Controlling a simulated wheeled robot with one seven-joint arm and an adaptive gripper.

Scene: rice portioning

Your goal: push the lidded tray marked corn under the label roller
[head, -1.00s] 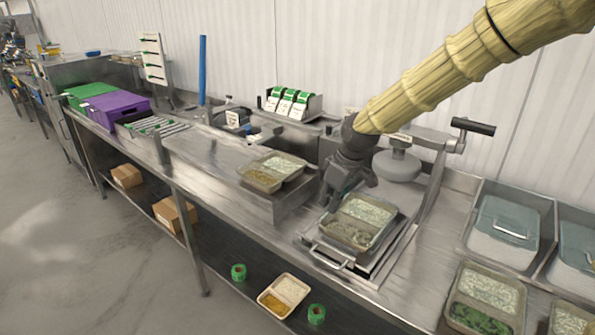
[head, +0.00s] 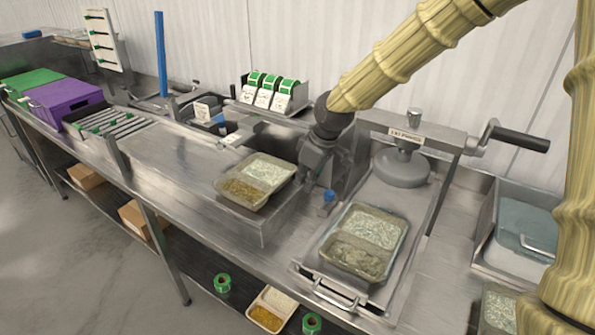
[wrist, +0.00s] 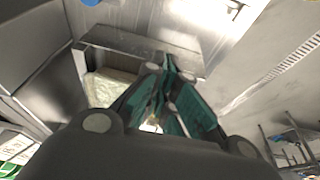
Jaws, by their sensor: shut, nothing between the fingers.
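A shallow two-part tray (head: 255,181) with a clear-looking lid sits on the raised metal block, with pale rice in one half and yellow-brown food in the other. I cannot read a corn marking on it. My gripper (head: 313,172) is just right of this tray, pointing down; its fingers (wrist: 168,92) are shut and empty in the wrist view. A pale tray corner (wrist: 112,88) shows beside the fingers there; I cannot tell whether they touch. The label station (head: 205,112), with a small sign, stands back left of the tray; its roller is not clearly seen.
Another filled tray (head: 363,242) lies in the press (head: 410,160) at right. A rack of green and white label rolls (head: 270,92) stands behind. A roller track (head: 110,124) and a purple crate (head: 65,98) are at left. Bare counter lies left of the tray.

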